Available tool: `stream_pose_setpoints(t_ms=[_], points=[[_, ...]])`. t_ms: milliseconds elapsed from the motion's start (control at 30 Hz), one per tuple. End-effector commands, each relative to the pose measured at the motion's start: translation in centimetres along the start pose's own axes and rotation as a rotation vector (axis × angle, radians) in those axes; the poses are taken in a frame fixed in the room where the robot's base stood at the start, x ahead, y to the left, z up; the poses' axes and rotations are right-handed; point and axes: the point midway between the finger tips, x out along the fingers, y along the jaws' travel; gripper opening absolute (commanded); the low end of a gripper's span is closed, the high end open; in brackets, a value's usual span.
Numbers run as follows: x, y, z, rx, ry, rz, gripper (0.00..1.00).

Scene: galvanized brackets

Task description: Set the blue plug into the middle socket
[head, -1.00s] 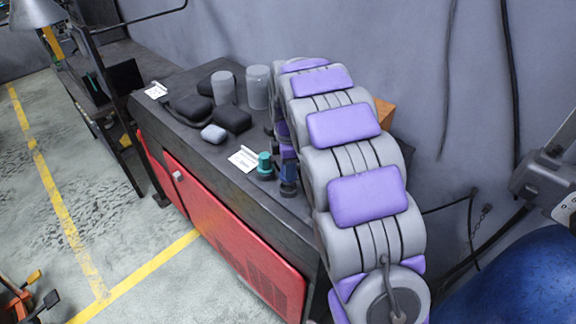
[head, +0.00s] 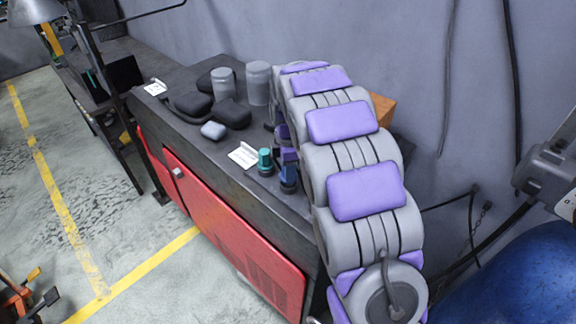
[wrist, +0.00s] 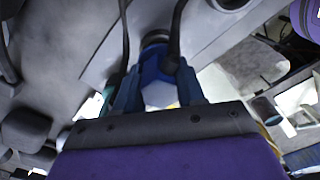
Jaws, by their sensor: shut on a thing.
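The blue plug (head: 289,173) is at the front of the workbench, just right of a teal plug (head: 265,157) that stands upright in a dark round base. In the wrist view the blue plug (wrist: 150,66) sits between the two fingers of my gripper (wrist: 157,80), which is shut on it. In the head view my arm covers most of the gripper. A dark round part shows under the blue plug. I cannot tell whether it is the middle socket or whether the plug is inside it. Any socket farther right is hidden behind my arm.
A white label card (head: 243,155) lies left of the teal plug. Several black pads, a small grey block (head: 213,130) and two grey cylinders (head: 258,83) stand farther back on the bench. An orange-brown box (head: 382,108) is behind my arm. The bench's front edge is close.

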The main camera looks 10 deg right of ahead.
Motion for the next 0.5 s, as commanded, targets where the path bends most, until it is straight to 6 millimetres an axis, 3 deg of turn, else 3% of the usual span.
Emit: stream_pose_setpoints(t_ms=[467, 500], points=[[1.6, -0.1, 0.0, 0.0, 0.0, -0.002, 0.0], [1.6, -0.1, 0.0, 0.0, 0.0, -0.002, 0.41]])
